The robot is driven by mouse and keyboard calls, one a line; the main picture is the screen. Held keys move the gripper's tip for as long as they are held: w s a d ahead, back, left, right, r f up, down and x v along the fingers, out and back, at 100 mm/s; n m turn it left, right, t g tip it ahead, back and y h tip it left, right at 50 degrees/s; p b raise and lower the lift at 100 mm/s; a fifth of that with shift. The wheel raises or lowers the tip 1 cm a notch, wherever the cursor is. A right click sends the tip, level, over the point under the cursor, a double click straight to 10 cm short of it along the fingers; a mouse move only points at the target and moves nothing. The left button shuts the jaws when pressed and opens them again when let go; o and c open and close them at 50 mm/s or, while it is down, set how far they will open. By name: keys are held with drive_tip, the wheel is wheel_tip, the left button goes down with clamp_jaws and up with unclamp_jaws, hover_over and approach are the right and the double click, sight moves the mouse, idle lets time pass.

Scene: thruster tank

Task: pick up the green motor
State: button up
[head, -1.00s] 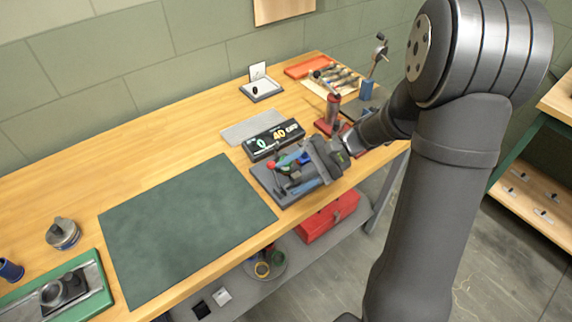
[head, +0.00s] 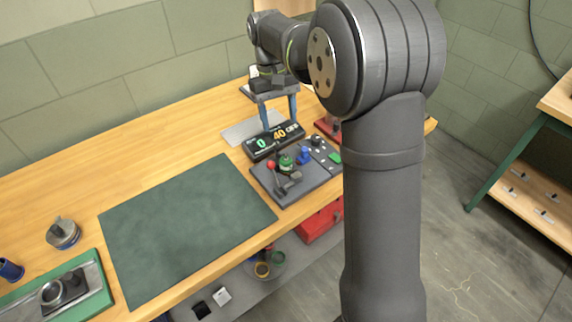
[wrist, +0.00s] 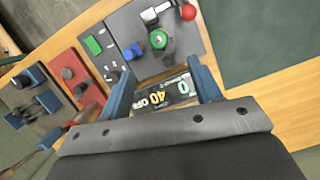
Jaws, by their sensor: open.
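The green motor (head: 287,163) stands on a dark grey base plate (head: 290,196), beside a lever with a red ball (head: 271,164). In the wrist view the green motor (wrist: 160,39) is round-topped and lies beyond the fingertips, roughly centred between them. My gripper (head: 280,123) points down with its two blue fingers apart and empty. It hangs above the display box, behind the motor in the head view. In the wrist view my gripper (wrist: 162,68) has the display between its fingers. The motor's lower part is partly hidden by the lever fixture.
The black display box (head: 262,147) reads 0 and 40. A dark green mat (head: 185,230) lies clear to the left. A red stand (wrist: 77,78) shows in the wrist view.

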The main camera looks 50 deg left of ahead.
sight(287, 159)
drive_tip(key=x, duration=1.4)
drive_tip(key=shift+w+d, duration=0.15)
drive_tip(key=shift+r, duration=0.1)
drive_tip(key=c, duration=1.1)
drive_tip(key=shift+c, duration=0.2)
